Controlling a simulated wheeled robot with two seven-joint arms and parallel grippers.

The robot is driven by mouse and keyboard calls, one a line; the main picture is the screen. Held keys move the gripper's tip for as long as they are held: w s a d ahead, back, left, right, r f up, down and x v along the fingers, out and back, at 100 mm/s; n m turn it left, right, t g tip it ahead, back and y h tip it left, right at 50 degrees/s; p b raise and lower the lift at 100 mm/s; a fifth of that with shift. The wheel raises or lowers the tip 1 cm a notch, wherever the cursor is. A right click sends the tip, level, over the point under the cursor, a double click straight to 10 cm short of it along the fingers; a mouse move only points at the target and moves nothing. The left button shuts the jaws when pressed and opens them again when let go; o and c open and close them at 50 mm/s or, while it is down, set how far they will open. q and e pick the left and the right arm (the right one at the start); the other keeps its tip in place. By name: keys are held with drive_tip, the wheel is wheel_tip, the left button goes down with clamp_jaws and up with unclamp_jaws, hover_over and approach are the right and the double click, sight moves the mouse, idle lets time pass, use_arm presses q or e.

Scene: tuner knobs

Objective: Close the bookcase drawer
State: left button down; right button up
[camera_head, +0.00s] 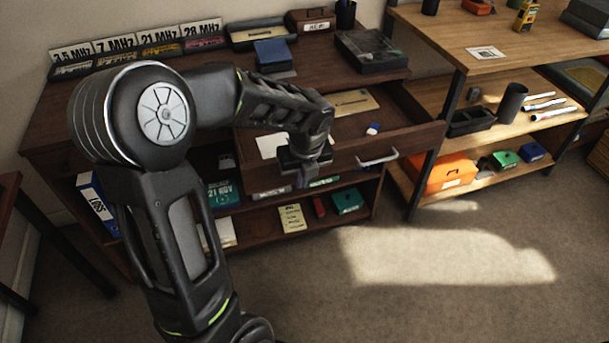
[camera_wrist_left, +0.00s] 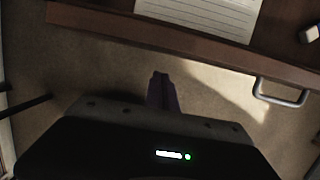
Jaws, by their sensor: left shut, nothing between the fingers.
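The bookcase drawer (camera_head: 407,143) is pulled out of the dark wooden bookcase (camera_head: 75,135). Its front carries a silver bar handle (camera_head: 377,161). Inside the drawer lie white paper, an envelope and a small blue-and-white item (camera_head: 373,129). My left gripper (camera_head: 302,181) is shut and empty, pointing down just in front of the drawer front, left of the handle. In the left wrist view the shut fingers (camera_wrist_left: 161,90) show over the carpet, apart from the handle (camera_wrist_left: 281,93), with the drawer front (camera_wrist_left: 180,43) beyond them. My right gripper is not in view.
Lower shelves hold a blue binder (camera_head: 95,200) and small boxes. A lighter wooden shelf unit (camera_head: 440,30) stands at the right, with an orange box (camera_head: 447,172) on its lower shelf. Open carpet (camera_head: 430,285) lies in front.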

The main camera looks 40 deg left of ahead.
use_arm(q)
drive_tip(key=shift+w+a, duration=0.7)
drive_tip(key=shift+a, duration=0.35)
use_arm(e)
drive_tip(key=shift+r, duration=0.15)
use_arm(q)
drive_tip(key=shift+a+r, duration=0.1)
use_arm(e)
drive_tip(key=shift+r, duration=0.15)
